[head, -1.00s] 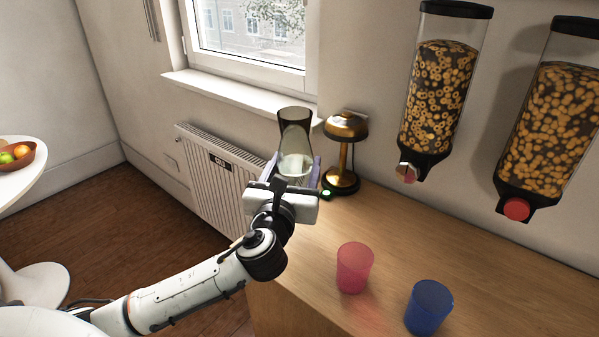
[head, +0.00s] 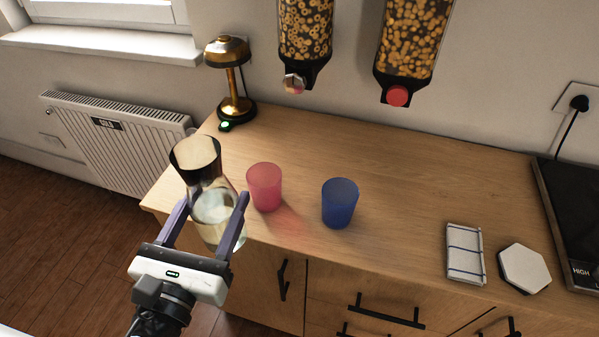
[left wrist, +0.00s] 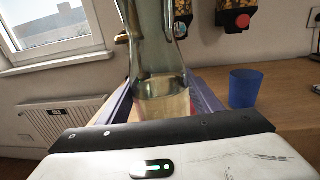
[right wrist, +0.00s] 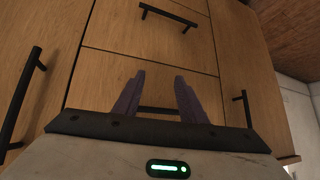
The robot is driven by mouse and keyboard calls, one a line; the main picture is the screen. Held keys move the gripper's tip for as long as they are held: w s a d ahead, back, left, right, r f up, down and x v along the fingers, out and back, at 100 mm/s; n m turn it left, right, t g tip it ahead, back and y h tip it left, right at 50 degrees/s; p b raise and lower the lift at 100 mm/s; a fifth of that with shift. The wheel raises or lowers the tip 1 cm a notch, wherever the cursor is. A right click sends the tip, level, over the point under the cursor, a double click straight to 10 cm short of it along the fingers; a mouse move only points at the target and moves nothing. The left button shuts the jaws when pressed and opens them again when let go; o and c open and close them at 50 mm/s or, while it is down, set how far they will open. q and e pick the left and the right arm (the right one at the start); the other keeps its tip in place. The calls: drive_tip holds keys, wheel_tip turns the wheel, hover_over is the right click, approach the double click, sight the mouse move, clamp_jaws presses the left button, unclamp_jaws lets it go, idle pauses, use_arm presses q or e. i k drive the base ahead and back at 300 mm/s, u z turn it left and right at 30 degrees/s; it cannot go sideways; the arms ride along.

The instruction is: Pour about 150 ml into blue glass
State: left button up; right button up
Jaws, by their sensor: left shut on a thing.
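My left gripper (head: 206,222) is shut on a clear glass carafe (head: 203,185) with a dark-tinted neck. The carafe is near upright, in front of the counter's left part, with pale liquid in its lower part; it also shows in the left wrist view (left wrist: 158,70). The blue glass (head: 340,203) stands upright on the counter, to the right of the carafe and apart from it. It also shows at the right of the left wrist view (left wrist: 244,88). My right gripper (right wrist: 157,95) is open and empty, facing the drawer fronts, and is outside the head view.
A pink glass (head: 264,187) stands between carafe and blue glass. A brass lamp (head: 232,85) is at the back left. Two cereal dispensers (head: 405,45) hang above the counter (head: 400,190). A striped cloth (head: 465,253), a white hexagonal piece (head: 524,268) and a dark hob (head: 575,215) lie right.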

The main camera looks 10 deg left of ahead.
sight(339, 196)
drive_tip(key=k, duration=0.5)
drive_tip(key=z, duration=2.6)
drive_tip(key=k, duration=1.15)
drive_tip(key=u, duration=1.25)
drive_tip(key=i, duration=0.5)
drive_tip(key=u, duration=0.05)
